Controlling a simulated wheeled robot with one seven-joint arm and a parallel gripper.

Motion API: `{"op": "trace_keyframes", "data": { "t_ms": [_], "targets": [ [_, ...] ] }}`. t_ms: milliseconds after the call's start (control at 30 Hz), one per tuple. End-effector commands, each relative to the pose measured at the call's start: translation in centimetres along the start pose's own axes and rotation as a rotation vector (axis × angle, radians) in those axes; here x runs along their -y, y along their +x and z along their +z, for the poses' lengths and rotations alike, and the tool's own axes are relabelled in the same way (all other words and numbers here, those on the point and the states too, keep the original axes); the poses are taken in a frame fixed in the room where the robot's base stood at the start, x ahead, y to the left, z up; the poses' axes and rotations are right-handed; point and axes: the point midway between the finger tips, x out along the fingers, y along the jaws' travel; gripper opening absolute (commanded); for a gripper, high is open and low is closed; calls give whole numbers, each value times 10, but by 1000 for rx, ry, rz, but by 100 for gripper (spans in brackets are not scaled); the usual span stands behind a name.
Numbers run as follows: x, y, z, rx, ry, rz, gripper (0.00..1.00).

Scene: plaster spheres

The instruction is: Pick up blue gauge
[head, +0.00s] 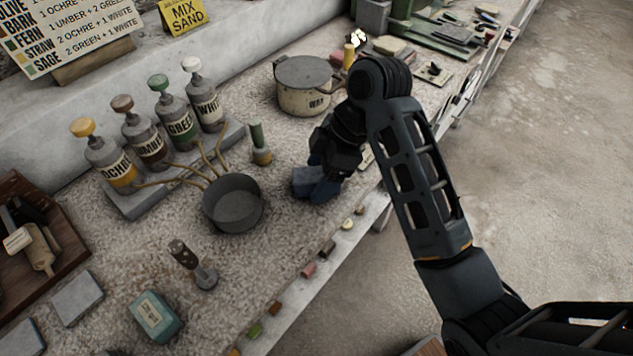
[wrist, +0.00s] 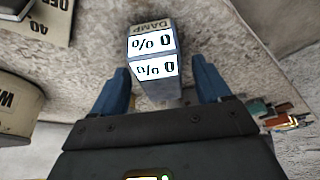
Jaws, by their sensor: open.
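The blue gauge is a small blue-grey box (head: 305,181) on the speckled worktop, just left of my gripper (head: 322,188) in the head view. In the wrist view the gauge (wrist: 160,90) shows a face marked "DAMP" and bright readouts of "0 %". My gripper (wrist: 160,66) is open, with one blue finger on each side of the gauge. The finger tips reach alongside it, and a gap shows on both sides. My wrist and fingers hide part of the gauge in the head view.
A large pot marked "WAX" (head: 303,88) stands behind. Small coloured blocks (head: 328,247) line the worktop's front edge. Several bottles (head: 109,160) stand at the back left.

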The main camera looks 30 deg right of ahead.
Motion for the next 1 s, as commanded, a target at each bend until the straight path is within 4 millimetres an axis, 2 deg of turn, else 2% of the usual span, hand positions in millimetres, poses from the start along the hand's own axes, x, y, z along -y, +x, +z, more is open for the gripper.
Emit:
{"op": "trace_keyframes", "data": {
  "t_ms": [133, 400, 1000],
  "targets": [
    [0, 13, -1, 0, -1, 0, 77],
    [0, 16, 0, -1, -2, 2, 77],
    [0, 15, 0, 0, -1, 2, 19]
  ]
}}
